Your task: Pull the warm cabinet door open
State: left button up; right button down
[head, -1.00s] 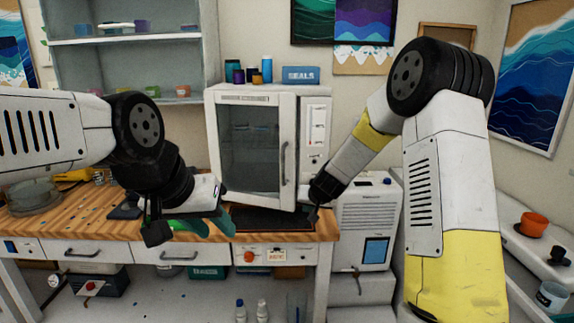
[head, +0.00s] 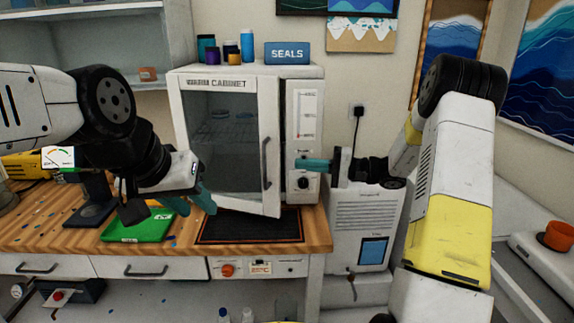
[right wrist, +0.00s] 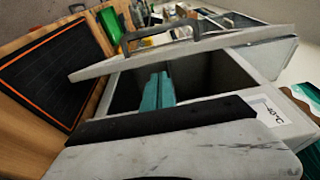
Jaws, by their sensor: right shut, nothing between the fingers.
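The warm cabinet (head: 302,110) stands on the wooden bench, a white box with a glazed door (head: 269,185). The door is ajar, with a narrow dark gap along its right edge. Its vertical handle (head: 265,162) is free of both grippers. My right gripper (head: 312,163) is shut and empty, its teal fingers pointing left toward the gap in front of the control panel. In the right wrist view, the fingers (right wrist: 157,92) point into the dark gap behind the door (right wrist: 125,66). My left gripper (head: 190,202) appears open and empty, low in front of the cabinet's left side.
A dark mat (head: 250,228) with an orange border lies below the door. A green tray (head: 138,228) lies left of it. Bottles and a SEALS box (head: 287,53) stand on top of the cabinet. A white machine (head: 360,225) stands to the right.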

aim_at(279, 166)
jog(key=a, duration=0.9)
jog(key=shift+a, duration=0.4)
jog(key=shift+s+a, duration=0.35)
jog(key=shift+s, duration=0.45)
